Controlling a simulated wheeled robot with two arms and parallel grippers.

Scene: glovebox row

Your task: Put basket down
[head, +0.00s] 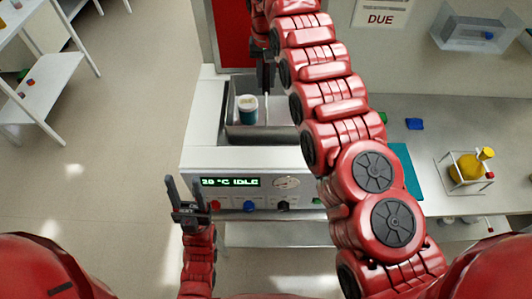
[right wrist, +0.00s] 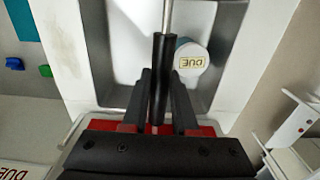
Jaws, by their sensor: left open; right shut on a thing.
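My right gripper (head: 265,88) reaches over the back of a white bath unit (head: 204,130). In the right wrist view, the gripper (right wrist: 158,98) is shut on a black grip with a thin metal rod (right wrist: 169,16), apparently the basket's handle. I cannot make out the basket's body or whether it touches the bath floor. My left gripper (head: 185,182) is open and empty, in front of the unit's left side.
The unit's front panel (head: 240,184) reads 20 °C IDLE and has several knobs. To the right, the bench holds a blue block (head: 414,124), a teal mat (head: 408,170) and a yellow flask (head: 468,168) in a rack. A white shelf (head: 45,85) stands at the left.

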